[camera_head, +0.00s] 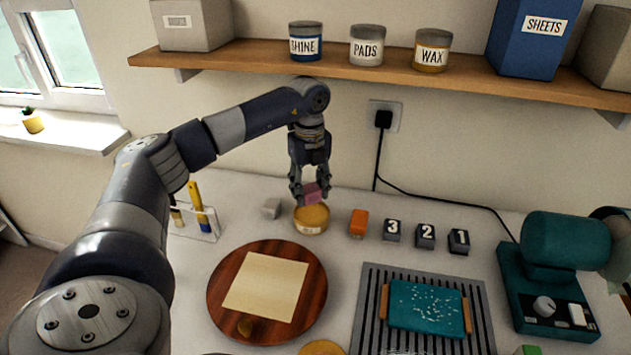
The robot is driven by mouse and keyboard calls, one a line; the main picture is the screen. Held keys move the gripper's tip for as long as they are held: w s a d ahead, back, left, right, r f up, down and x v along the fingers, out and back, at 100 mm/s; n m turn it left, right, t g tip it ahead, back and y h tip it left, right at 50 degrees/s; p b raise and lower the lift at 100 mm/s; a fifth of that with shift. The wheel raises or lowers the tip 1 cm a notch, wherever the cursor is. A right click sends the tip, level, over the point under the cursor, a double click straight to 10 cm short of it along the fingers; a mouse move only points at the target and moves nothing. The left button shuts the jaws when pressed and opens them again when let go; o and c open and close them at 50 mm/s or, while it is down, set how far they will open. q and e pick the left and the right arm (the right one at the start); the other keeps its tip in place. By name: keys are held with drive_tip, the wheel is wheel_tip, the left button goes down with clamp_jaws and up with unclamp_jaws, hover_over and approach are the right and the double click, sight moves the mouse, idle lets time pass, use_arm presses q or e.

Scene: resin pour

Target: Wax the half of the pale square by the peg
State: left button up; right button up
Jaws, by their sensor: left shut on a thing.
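The pale square (266,286) lies on a round dark-wood board (310,313). A small brownish peg (245,327) stands on the board near the square's front edge. My left gripper (311,192) is shut on a pink block (314,194). The block is right over an open, low, round tin (311,222) of yellow wax; I cannot tell whether it touches the wax. The gripper's fingers hide part of the block. No clear wax patch shows on the square. My right gripper is not in view.
Behind the board are a brush holder (195,228), a grey cube (271,208), an orange block (358,223) and numbered dark blocks (425,236). A teal slab (427,307) lies on a ribbed grey mat (370,325). A teal machine (560,262) stands right. A shelf (400,74) runs above.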

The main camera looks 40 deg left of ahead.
use_arm(q)
drive_tip(key=shift+w+a+r+n, duration=0.3)
drive_tip(key=shift+w+r+n, duration=0.05)
drive_tip(key=shift+w+n, duration=0.2)
drive_tip(key=shift+w+a+f+b, duration=0.15)
drive_tip(key=shift+w+b, duration=0.05)
drive_tip(key=shift+b, duration=0.15)
drive_tip(key=b, duration=0.4)
hover_over(312, 215)
wheel_tip(312, 215, down, 4)
drive_tip(key=shift+a+f, duration=0.15)
drive_tip(key=shift+w+f+b, duration=0.1)
drive_tip(key=shift+f+b, duration=0.4)
drive_tip(key=shift+f, duration=0.25)
drive_tip(key=shift+f+b, duration=0.3)
drive_tip(key=shift+f, duration=0.2)
idle(0.4)
